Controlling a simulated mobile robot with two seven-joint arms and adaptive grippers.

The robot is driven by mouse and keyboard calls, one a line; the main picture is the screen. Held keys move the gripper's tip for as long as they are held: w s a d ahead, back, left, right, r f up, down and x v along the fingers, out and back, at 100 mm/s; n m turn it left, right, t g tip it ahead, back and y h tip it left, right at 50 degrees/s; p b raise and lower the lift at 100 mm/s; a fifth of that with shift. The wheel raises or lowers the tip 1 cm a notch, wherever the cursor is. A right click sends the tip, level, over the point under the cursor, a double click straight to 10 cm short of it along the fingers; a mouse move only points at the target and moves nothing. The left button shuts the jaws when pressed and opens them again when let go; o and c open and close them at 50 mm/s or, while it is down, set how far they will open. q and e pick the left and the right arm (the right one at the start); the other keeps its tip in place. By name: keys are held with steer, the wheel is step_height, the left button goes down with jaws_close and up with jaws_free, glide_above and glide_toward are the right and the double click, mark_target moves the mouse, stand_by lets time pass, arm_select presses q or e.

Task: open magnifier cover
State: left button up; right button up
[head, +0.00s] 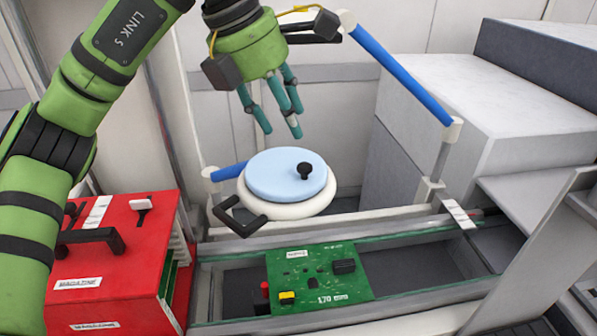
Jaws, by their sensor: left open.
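The magnifier (318,202) is a round white-rimmed head with a black handle loop at its lower left. Its light blue round cover (272,178) lies flat over the lens, with a small black knob (304,170) on its right part. My left gripper (276,128) is above the cover and apart from it. Its teal fingers point down, spread and empty. My right gripper does not show.
A green circuit board (318,278) sits on the rails below the magnifier. A red magazine box (112,262) with a black handle stands at the left. A blue and white jointed arm (400,75) rises behind. Grey-white boxes (480,100) fill the right.

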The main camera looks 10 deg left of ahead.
mark_target(304, 165)
arm_select(q)
steer(key=x, duration=0.5)
steer(key=p+x, duration=0.1)
steer(key=x, duration=0.1)
steer(key=shift+s+a+f, duration=0.15)
steer(key=shift+s+f, duration=0.05)
steer(key=shift+f, duration=0.35)
steer(key=shift+w+f, duration=0.2)
steer(key=shift+f, duration=0.3)
jaws_close()
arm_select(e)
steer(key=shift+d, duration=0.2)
